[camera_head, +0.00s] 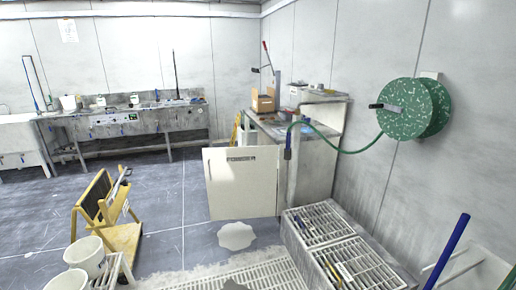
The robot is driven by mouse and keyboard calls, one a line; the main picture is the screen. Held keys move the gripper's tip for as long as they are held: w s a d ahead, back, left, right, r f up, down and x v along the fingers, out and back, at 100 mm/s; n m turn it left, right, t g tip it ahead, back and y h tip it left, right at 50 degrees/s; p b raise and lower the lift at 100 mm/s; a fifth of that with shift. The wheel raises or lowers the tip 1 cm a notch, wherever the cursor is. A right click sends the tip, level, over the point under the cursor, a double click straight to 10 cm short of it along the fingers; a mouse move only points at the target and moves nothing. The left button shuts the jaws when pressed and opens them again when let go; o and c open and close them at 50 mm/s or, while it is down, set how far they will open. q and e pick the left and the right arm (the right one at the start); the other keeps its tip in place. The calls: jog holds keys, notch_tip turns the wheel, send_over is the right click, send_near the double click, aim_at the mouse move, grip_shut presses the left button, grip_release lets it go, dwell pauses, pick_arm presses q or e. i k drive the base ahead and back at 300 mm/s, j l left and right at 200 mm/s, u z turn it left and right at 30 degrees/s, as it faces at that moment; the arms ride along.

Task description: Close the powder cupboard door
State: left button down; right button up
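The cupboard door (242,188) is a pale flat panel with dark lettering near its top edge. It stands open in the middle of the view, swung out to the left of the grey cupboard (318,172). Its right edge meets the front of the cupboard. The cupboard's inside is mostly hidden by the door. Neither of my grippers is in view.
A yellow wheeled stand (105,220) and white buckets (84,254) are at left. Grated trays (362,262) sit at lower right, near a blue pole (446,252). A green hose reel (412,108) hangs on the wall. A puddle (236,236) lies before the door.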

aim_at(241, 182)
jog(key=i+j+u, duration=0.1)
jog(key=i, duration=0.5)
jog(key=i+j, duration=0.15)
jog(key=i, duration=0.45)
jog(key=i+j+z, duration=0.15)
jog(key=i+j, duration=0.15)
jog(key=i, duration=0.3)
jog(key=i+j+z, duration=0.2)
jog(key=i+j, duration=0.15)
jog(key=i, duration=0.25)
jog(key=i+j+z, duration=0.15)
jog(key=i+j, duration=0.3)
jog(key=i, duration=0.15)
